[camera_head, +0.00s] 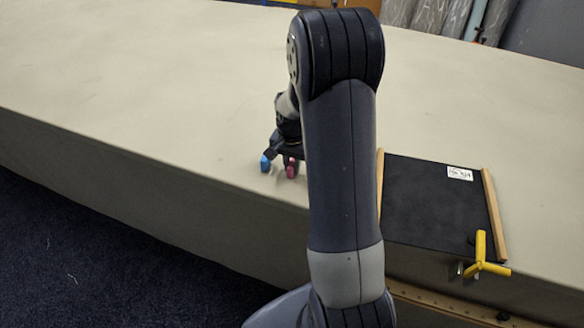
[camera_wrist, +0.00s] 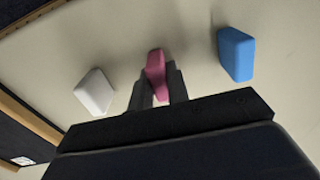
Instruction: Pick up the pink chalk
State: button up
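The pink chalk (camera_wrist: 156,67) sits between the two fingers of my gripper (camera_wrist: 160,82) in the wrist view. The fingers are close together, with no clear gap beside the chalk, and look shut on it. In the head view the pink chalk (camera_head: 291,170) shows just below my gripper (camera_head: 284,157), near the table's front edge. I cannot tell whether it still touches the cloth. My arm hides part of this area in the head view.
A blue chalk (camera_wrist: 237,54) lies right of my gripper and a white chalk (camera_wrist: 95,92) lies left in the wrist view. A black board with wooden edges (camera_head: 433,205) lies right of my arm, with a yellow-handled clamp (camera_head: 481,257). The table's left is clear.

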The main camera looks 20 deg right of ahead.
aim_at(292, 164)
grip_shut()
jog(key=shift+r, duration=0.1)
notch_tip(292, 164, up, 10)
jog(key=shift+f+b, duration=0.1)
jog(key=shift+b, duration=0.55)
jog(key=shift+c, duration=0.2)
grip_release()
grip_shut()
